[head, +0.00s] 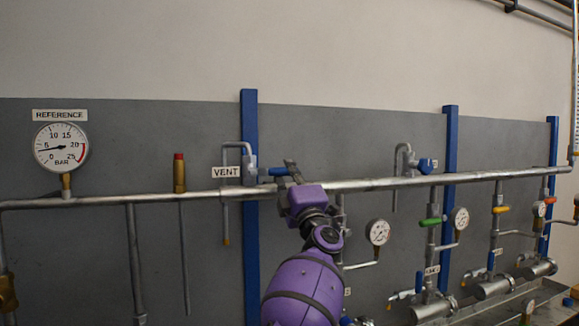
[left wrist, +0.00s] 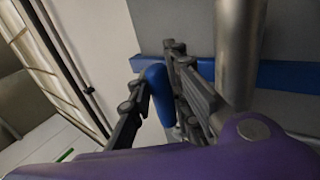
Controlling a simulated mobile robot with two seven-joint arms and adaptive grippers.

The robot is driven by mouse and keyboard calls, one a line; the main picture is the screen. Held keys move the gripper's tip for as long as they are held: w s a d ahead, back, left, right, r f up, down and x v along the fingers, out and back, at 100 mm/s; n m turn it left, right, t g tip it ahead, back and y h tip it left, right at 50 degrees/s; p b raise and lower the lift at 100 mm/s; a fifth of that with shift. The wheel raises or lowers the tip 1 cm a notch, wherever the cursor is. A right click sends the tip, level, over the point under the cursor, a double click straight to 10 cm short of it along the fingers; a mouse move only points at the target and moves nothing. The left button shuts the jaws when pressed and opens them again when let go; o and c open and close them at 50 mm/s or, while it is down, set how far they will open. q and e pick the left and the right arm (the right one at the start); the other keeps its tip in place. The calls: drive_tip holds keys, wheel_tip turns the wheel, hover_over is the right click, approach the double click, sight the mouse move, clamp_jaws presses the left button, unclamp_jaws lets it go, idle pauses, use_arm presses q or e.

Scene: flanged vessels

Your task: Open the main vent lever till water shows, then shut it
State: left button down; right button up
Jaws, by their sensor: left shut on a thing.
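The main vent valve (head: 250,170) sits on the horizontal pipe beside the VENT label (head: 226,172). Its blue lever (head: 275,172) points right, roughly along the pipe. My left gripper (head: 290,172) is at the lever's right end and shut on it. In the left wrist view the blue lever (left wrist: 158,88) lies between the dark fingers of the left gripper (left wrist: 160,95). The thin vent outlet pipe (head: 225,215) bends over and hangs down left of the blue post; I can make out no water at its tip. My right gripper is not in view.
The reference gauge (head: 61,147) reads low, near 5 bar. A red-capped brass fitting (head: 179,173) stands on the pipe. A second blue-handled vent (head: 426,166) is farther right. Flanged vessels (head: 493,287) with gauges and coloured levers fill the lower right. Blue posts (head: 249,120) back the pipe.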

use_arm(q)
drive_tip(key=shift+f, duration=0.15)
drive_tip(key=c, duration=1.6)
unclamp_jaws()
drive_tip(key=v, duration=1.2)
